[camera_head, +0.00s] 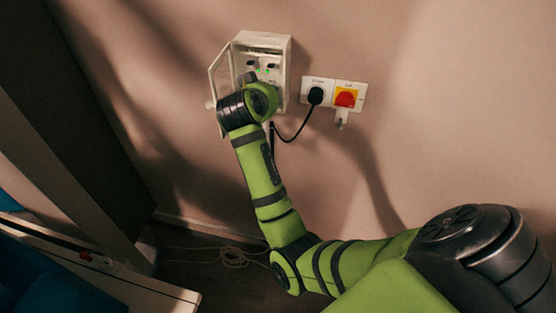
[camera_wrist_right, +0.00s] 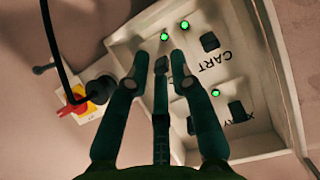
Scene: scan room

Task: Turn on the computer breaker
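The white breaker box (camera_head: 281,62) is on the wall, its clear door (camera_head: 220,75) swung open to the left. In the right wrist view the box (camera_wrist_right: 268,60) shows small dark switches and several lit green lights. One switch (camera_wrist_right: 210,41) stands by the upside-down label CART. Another switch (camera_wrist_right: 236,110) stands by a label that seems to read XRAY. I see no computer label; my fingers cover part of the panel. My right gripper (camera_wrist_right: 158,62) is in front of the panel, fingertips apart, with nothing visibly held. Whether it touches a switch is unclear. My left gripper is out of view.
Right of the box, a black plug (camera_head: 316,96) sits in a white socket plate. Beside it is a red knob on a yellow plate (camera_head: 345,97). A black cable hangs below the plug. A loose pale cable (camera_head: 233,257) lies on the floor. The wall farther right is bare.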

